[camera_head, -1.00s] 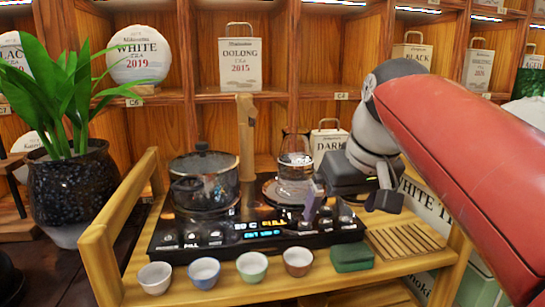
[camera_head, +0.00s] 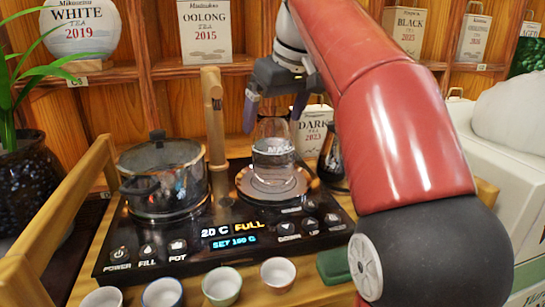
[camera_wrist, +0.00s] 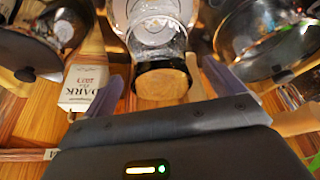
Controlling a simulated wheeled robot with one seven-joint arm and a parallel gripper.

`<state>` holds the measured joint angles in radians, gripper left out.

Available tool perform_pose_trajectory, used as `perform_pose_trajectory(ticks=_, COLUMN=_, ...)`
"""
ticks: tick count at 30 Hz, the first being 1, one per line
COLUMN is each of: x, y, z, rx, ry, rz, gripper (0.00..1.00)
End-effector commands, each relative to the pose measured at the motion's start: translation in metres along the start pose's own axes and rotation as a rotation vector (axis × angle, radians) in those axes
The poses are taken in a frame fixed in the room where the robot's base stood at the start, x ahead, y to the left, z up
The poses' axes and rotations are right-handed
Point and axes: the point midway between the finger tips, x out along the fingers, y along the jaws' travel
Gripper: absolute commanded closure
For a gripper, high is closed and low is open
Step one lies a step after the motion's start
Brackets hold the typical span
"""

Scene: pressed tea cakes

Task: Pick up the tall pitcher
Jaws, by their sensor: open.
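A tall clear glass pitcher (camera_head: 272,158) stands upright on the round right-hand plate of the black heater panel (camera_head: 195,262) in the head view. My gripper (camera_head: 273,108) is open, pointing down, with its purple fingers at either side of the pitcher's upper part. In the wrist view, the pitcher (camera_wrist: 160,45) is between the spread fingers of my gripper (camera_wrist: 162,92), with a dark-rimmed brown round end towards me. I cannot tell whether a finger touches it. A smaller dark glass vessel (camera_head: 330,162) stands just right of it, partly hidden by my arm.
A lidded glass pot (camera_head: 163,180) sits on the left plate. A wooden post (camera_head: 213,120) rises behind the panel, between pot and pitcher. Several small cups (camera_head: 222,284) line the front. A DARK tea box (camera_head: 312,128) stands behind. Shelves with tea packages close off the back.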

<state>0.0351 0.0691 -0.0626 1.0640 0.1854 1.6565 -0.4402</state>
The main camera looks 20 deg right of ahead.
Motion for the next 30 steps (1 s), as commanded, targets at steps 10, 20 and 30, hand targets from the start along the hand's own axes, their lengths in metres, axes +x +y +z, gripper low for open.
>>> perform_pose_trajectory(ticks=10, x=0.036, y=-0.001, z=0.002, rx=0.0, ry=0.0, rz=-0.001, gripper=0.06)
perform_pose_trajectory(ticks=20, x=0.035, y=-0.001, z=0.001, rx=0.0, ry=0.0, rz=0.0, gripper=0.27)
perform_pose_trajectory(ticks=30, x=0.035, y=-0.001, z=0.001, rx=0.0, ry=0.0, rz=0.0, gripper=0.72)
